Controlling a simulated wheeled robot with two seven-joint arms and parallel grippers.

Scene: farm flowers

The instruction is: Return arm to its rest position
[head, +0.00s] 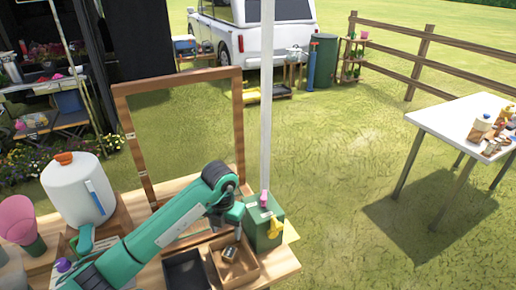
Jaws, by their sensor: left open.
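My left arm (165,225) is green and dark and reaches in from the lower left across the wooden table. Its wrist bends down, and my left gripper (237,236) points downward above a small wooden box (246,272) near the table's right end. The gripper is open; the fingers are small and partly blurred, and I see nothing held between them. A small grey metallic item (230,254) lies in the box under it. My right gripper is not in view.
A white dispenser (72,195) and pink cone (16,218) stand left. A white table (455,118) stands right, beyond open grass.

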